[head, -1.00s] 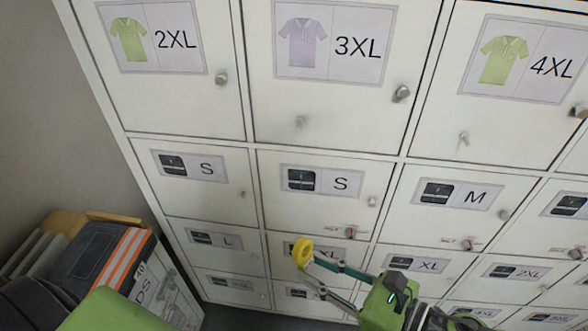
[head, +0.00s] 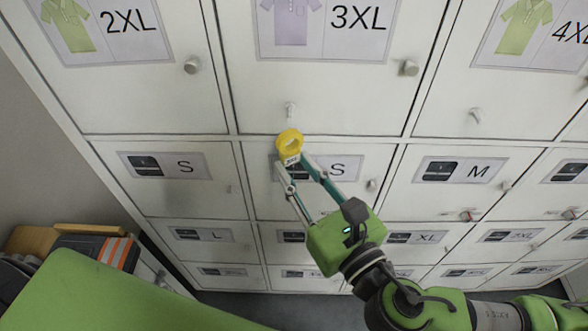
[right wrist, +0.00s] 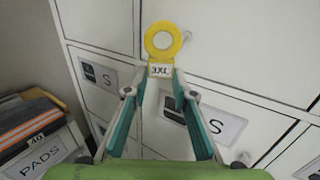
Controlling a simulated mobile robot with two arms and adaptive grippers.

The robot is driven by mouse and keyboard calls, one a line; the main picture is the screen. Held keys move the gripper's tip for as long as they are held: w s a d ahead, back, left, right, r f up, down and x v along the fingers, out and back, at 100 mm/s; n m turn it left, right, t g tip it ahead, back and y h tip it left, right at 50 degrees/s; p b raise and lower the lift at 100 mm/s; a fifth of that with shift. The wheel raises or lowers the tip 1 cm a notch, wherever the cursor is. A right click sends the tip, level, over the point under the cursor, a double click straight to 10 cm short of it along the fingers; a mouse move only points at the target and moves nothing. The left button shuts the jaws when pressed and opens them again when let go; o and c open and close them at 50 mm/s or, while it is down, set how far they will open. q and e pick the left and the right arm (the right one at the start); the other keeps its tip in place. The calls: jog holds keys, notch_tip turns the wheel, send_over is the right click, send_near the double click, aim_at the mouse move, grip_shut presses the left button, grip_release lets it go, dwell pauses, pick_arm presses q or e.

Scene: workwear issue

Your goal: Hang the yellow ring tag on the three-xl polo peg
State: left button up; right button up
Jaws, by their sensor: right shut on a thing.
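The yellow ring tag (head: 289,142) is held by its small label between the fingertips of my right gripper (head: 290,163). In the right wrist view the ring (right wrist: 163,27) faces the camera, with "3XL" on its label. The 3XL polo door (head: 320,100) carries a lilac polo picture and a grey peg (head: 291,110) low on its left half. In the head view the ring sits just below the peg. In the right wrist view the peg (right wrist: 187,36) shows at the ring's right edge, not through its hole. I cannot tell the depth gap. My left gripper is not in view.
Neighbouring polo doors have their own pegs, such as the 4XL door's peg (head: 477,116). A knob (head: 409,68) stands out at the 3XL door's right. Smaller doors lie below, including an S door (head: 335,200). Boxes (head: 95,245) stand at lower left.

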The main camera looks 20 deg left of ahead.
aim_at(296, 159)
jog(key=w, duration=0.1)
jog(key=w+a, duration=0.1)
jog(key=w, duration=0.1)
jog(key=shift+a+f+b, duration=0.15)
jog(key=shift+f+b, duration=0.15)
jog(key=shift+b, duration=0.05)
jog(key=shift+w, duration=0.3)
jog(key=shift+w+a, duration=0.1)
jog(key=shift+w, duration=0.15)
jog(key=shift+w+a+f+b, duration=0.1)
jog(key=shift+w+a+b, duration=0.15)
jog(key=shift+w, duration=0.25)
jog(key=shift+c, duration=0.6)
jog(key=shift+w, duration=0.3)
jog(key=shift+c, duration=1)
jog(key=shift+w+a+b, duration=0.1)
jog(key=shift+w+b, duration=0.3)
jog(key=shift+w, duration=0.15)
jog(key=shift+w+a+f, duration=0.1)
jog(key=shift+w, duration=0.25)
jog(key=shift+w+a+f, duration=0.1)
jog(key=shift+w, duration=0.1)
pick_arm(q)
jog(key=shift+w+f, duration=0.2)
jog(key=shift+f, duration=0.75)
pick_arm(e)
jog(key=shift+f, duration=0.1)
